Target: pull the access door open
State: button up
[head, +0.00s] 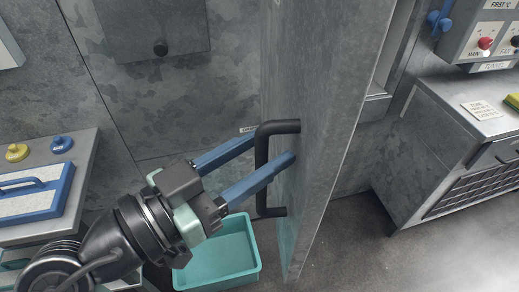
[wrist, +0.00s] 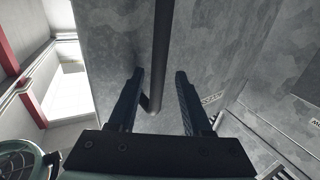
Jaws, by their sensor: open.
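The access door (head: 325,90) is a grey metal panel that stands swung out from the wall, with its edge toward me in the head view. Its black bar handle (head: 262,165) is upright on the door's left face. My gripper (head: 274,147) has two blue fingers, spread apart, at the handle. In the wrist view the handle (wrist: 160,60) runs down between the open fingers (wrist: 159,73), nearer the left one. The door face (wrist: 215,45) lies behind it. I cannot tell whether a finger touches the handle.
A teal bin (head: 225,262) stands on the floor below my gripper. A bench (head: 60,210) with knobs is at the left. A metal cabinet (head: 445,150) and a control box (head: 485,35) are at the right. Floor between door and cabinet is clear.

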jog(key=shift+s, duration=0.1)
jog(key=v, duration=1.3)
